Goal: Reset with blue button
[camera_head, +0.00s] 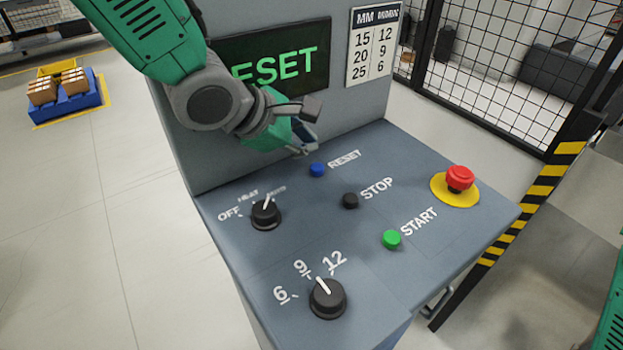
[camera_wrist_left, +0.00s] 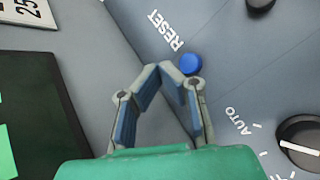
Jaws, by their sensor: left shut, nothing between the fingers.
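The blue button (camera_head: 317,169) sits on the sloped grey panel, left of the white RESET label. My left gripper (camera_head: 302,149) is shut and empty, just behind and above the blue button in the head view. My right gripper is not in view.
The panel also carries a black STOP button (camera_head: 350,200), a green START button (camera_head: 392,239), a red emergency button (camera_head: 459,179), a heat knob (camera_head: 265,214) and a 6-9-12 knob (camera_head: 328,298). A mesh fence (camera_head: 500,70) stands at the right.

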